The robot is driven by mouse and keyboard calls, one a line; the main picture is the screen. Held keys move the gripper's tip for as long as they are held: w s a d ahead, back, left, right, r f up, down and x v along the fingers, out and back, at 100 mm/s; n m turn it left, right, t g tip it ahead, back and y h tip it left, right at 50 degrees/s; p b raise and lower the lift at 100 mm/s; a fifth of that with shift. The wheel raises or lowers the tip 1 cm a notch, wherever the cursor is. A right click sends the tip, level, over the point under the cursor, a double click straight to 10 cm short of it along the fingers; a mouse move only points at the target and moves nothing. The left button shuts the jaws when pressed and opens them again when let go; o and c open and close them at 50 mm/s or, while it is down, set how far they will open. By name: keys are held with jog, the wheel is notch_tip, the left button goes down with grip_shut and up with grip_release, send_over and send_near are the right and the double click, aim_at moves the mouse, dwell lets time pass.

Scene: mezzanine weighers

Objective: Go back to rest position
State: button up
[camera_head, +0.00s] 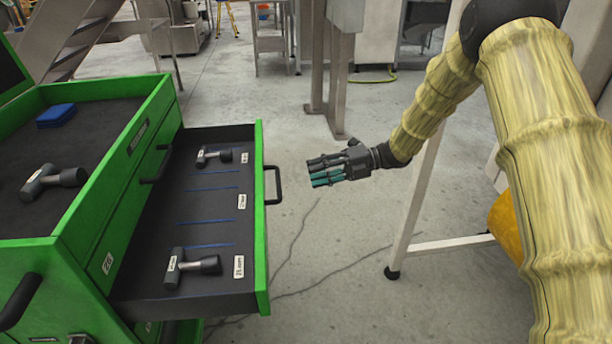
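My gripper (338,166) is at the end of my arm, which comes in from the right. It hangs in the air to the right of the open drawer's black handle (274,185), with a gap between them. The fingers point left toward the drawer and look dark with teal parts. Nothing shows held in them, but the fingers are seen side-on and small, so their gap is unclear. The drawer (262,230) is pulled out of a green tool cabinet (95,210).
Two grey hammer-like tools lie in the drawer, one at the back (214,157) and one at the front (190,266). Another tool (52,181) and a blue block (57,115) are on the cabinet top. A pale frame leg (418,200) stands right of my gripper. Open floor lies below it.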

jog(key=shift+d+r, duration=0.1)
jog(key=shift+d, duration=0.25)
